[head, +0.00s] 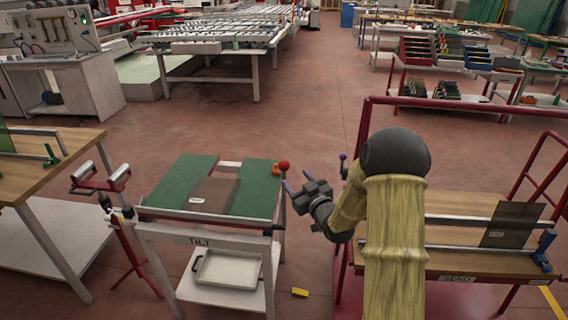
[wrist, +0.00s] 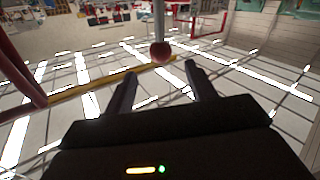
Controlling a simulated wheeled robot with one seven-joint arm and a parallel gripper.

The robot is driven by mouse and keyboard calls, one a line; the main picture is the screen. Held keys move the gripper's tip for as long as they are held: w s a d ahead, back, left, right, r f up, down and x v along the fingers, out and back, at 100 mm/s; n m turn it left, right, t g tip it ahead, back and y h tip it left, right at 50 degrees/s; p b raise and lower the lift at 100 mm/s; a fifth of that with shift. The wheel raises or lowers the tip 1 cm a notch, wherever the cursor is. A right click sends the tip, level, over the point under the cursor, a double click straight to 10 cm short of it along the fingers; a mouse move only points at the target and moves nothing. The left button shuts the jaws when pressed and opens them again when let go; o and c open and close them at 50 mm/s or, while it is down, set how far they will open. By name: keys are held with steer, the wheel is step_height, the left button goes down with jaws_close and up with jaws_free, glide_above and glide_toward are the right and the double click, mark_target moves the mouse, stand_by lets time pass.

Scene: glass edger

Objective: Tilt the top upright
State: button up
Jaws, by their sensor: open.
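The top (head: 250,190) is a green-covered tabletop with a brown sheet (head: 212,195) lying on it. It lies about flat on a white-framed stand (head: 210,236). A red ball knob (head: 284,166) sits at its far right corner beside a small orange part. My gripper (head: 297,182) is open and empty, just right of the top and close to the knob. In the wrist view a dark red ball (wrist: 160,51) on a grey rod shows ahead of the open fingers (wrist: 160,72), roughly centred between them and apart from them.
A red-railed cart (head: 465,215) marked SEND stands at right, holding a dark panel (head: 510,224). A wooden bench (head: 60,165) and a red stand with rollers (head: 100,180) are at left. A white tray (head: 228,268) sits below the top. A yellow block (head: 300,292) lies on the floor.

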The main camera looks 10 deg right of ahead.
mark_target(287, 169)
steer(key=p+x, duration=0.2)
steer(key=x, duration=0.7)
steer(key=shift+w, duration=0.2)
steer(key=shift+f, duration=0.1)
jaws_close()
